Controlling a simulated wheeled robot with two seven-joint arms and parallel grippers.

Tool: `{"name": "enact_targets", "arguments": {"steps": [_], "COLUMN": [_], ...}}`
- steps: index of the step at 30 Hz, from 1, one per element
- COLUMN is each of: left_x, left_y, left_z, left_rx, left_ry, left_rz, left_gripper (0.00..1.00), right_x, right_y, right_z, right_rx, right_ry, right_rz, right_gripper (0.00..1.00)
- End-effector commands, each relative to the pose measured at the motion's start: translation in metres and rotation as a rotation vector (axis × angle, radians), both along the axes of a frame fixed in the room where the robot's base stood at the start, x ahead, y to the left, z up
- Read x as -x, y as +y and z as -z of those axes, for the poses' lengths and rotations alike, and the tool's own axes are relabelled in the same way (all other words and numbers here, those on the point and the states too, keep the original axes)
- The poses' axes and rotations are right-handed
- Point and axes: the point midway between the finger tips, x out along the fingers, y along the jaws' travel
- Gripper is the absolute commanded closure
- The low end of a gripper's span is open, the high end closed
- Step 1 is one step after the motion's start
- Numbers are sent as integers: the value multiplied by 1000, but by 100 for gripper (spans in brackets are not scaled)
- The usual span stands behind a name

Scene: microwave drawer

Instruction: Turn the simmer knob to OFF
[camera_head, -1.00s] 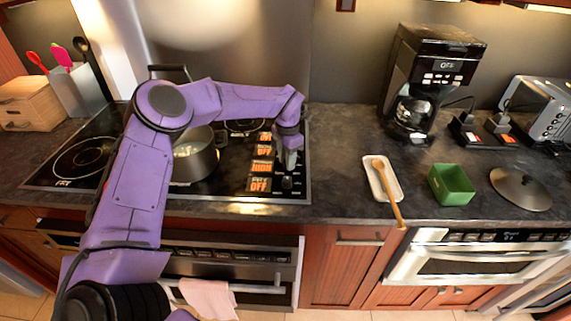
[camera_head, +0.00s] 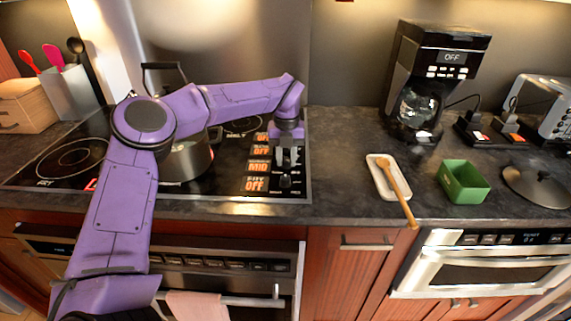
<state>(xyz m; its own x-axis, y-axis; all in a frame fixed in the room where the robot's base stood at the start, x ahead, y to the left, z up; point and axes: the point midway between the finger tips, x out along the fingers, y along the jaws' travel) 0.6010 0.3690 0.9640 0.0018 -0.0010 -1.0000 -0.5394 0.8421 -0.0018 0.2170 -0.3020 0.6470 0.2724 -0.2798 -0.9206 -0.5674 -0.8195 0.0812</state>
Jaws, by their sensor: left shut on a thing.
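The black cooktop (camera_head: 225,187) has a column of orange displays on its right side. The third display from the back (camera_head: 258,166) reads MID, and the front display (camera_head: 255,184) reads OFF. My left gripper (camera_head: 288,164) points down at the knob column just right of the MID display. It is shut on a knob there, which its fingers mostly hide; I take this to be the simmer knob, though its label is too small to read. The front knob (camera_head: 285,181) shows just below the fingers. My right gripper is not in view.
A steel pot (camera_head: 188,162) stands on the cooktop behind my left arm. A spoon rest (camera_head: 378,178) with a wooden spoon (camera_head: 397,187), a green box (camera_head: 465,183) and a dark lid (camera_head: 538,187) lie on the counter to the right. A coffee maker (camera_head: 432,75) stands behind.

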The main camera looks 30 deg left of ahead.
Motion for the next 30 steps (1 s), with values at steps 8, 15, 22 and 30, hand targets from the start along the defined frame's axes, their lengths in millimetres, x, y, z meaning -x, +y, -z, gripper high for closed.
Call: {"name": "enact_targets", "arguments": {"steps": [8,15,22,30], "left_x": [-1,-1,-1,-1], "left_y": [2,3,3,4], "left_z": [5,6,6,6], "left_rx": [-1,-2,-3,-3], "left_ry": [-4,-5,-5,-7], "left_rz": [-262,-492,-712,-970], "left_gripper": [100,100,100,100], "right_x": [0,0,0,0], "right_y": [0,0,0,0], "right_z": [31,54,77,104], "right_rx": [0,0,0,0], "right_ry": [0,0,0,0], "right_rz": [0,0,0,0], "right_gripper": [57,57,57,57]}}
